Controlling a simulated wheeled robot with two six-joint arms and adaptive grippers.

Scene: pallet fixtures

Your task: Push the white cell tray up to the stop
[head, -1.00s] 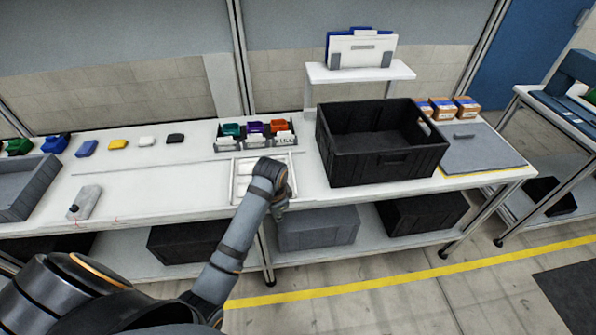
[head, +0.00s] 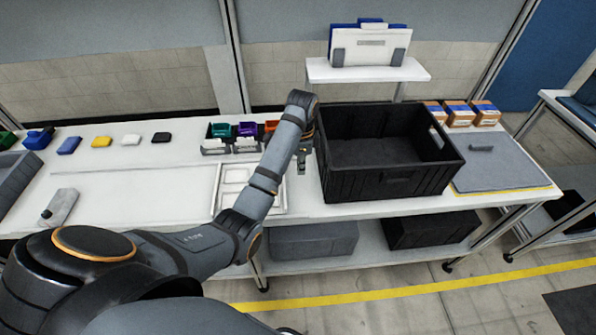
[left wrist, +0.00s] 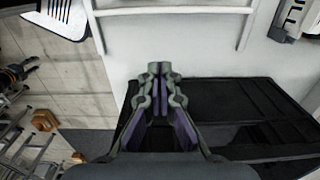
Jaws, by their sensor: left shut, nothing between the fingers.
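The white cell tray (head: 232,176) lies flat on the white bench, in front of a row of small coloured bins. It has shallow cells, and my left forearm hides its right part. My left gripper (head: 303,158) is shut and empty to the right of the tray, close to the left wall of the black crate. In the left wrist view the closed fingertips (left wrist: 160,70) point at bare white bench beside the black crate, and a white raised edge, probably the tray's (left wrist: 175,11), crosses the top. I cannot single out the stop. My right gripper is not in view.
The large black crate (head: 440,177) stands just right of the gripper. The bins (head: 222,130) with white labels sit behind the tray. A grey mat (head: 500,165) and brown boxes (head: 460,114) are further right. The bench (head: 130,190) left of the tray is mostly clear.

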